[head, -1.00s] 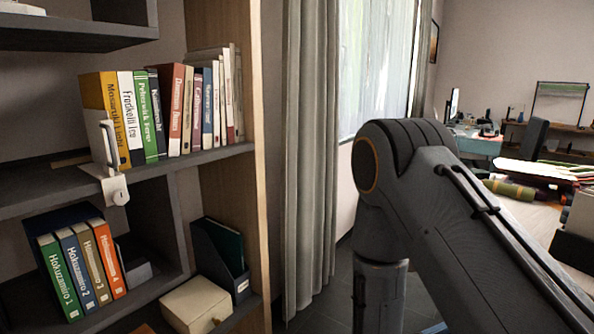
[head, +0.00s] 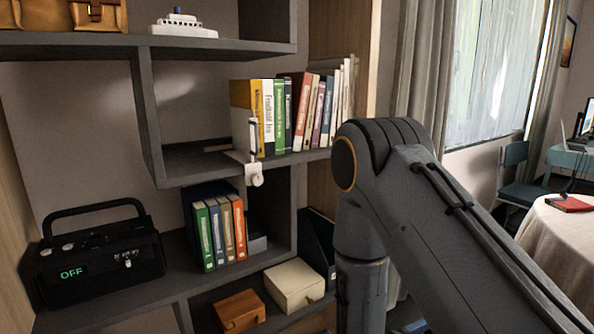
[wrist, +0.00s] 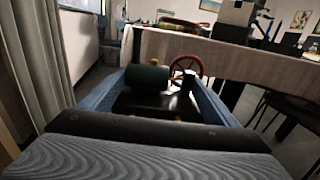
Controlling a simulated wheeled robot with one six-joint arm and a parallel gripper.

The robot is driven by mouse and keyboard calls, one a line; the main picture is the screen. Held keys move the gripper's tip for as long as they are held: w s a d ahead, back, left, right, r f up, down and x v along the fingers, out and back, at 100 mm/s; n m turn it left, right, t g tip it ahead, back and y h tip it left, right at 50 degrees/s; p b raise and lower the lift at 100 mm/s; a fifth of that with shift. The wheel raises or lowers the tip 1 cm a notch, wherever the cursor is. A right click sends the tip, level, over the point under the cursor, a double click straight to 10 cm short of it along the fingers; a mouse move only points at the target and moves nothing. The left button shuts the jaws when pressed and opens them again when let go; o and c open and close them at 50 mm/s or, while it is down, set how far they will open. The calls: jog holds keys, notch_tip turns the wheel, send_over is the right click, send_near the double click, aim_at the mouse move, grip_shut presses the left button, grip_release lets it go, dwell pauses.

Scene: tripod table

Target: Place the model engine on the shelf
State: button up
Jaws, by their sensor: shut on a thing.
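The model engine (wrist: 150,78) shows in the wrist view, with a dark green cylinder, a dark base and a red spoked wheel. My gripper (wrist: 162,84) is shut on it, with a blue finger on each side. The engine and gripper are out of the head view. The grey shelf unit (head: 215,46) fills the left and middle of the head view, with several levels and compartments. A bare patch (head: 190,165) of the middle level lies left of the upright books.
Upright books (head: 300,110) stand on the middle level, by a white bookend (head: 254,172). Lower down are a black radio (head: 98,262), coloured books (head: 220,230) and boxes (head: 294,286). A model ship (head: 183,27) stands above. A curtain (head: 440,70) hangs right of the shelf.

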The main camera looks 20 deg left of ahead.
jog(key=s+a+r+t+p, duration=0.1)
jog(key=s+r+p, duration=0.1)
jog(key=r+p, duration=0.75)
jog(key=s+a+r+p, duration=0.1)
jog(key=s+r+p, duration=0.1)
jog(key=r+p, duration=0.75)
jog(key=w+a+r+n+y, duration=0.4)
jog(key=a+r+y, duration=0.5)
jog(key=r, duration=2)
jog(key=w+a+r+n+y, duration=0.4)
jog(key=a+r+n+y, duration=0.5)
jog(key=r, duration=2)
jog(key=w+a+r+n+y+b, duration=0.1)
jog(key=w+a+r+n+y, duration=0.3)
jog(key=a+r, duration=1.6)
notch_tip(320, 180, up, 9)
jog(key=n+y, duration=0.3)
jog(key=y, duration=0.2)
jog(key=shift+w+r+y, duration=0.15)
jog(key=shift+r+y, duration=0.05)
jog(key=shift+y, duration=0.2)
jog(key=shift+a, duration=0.1)
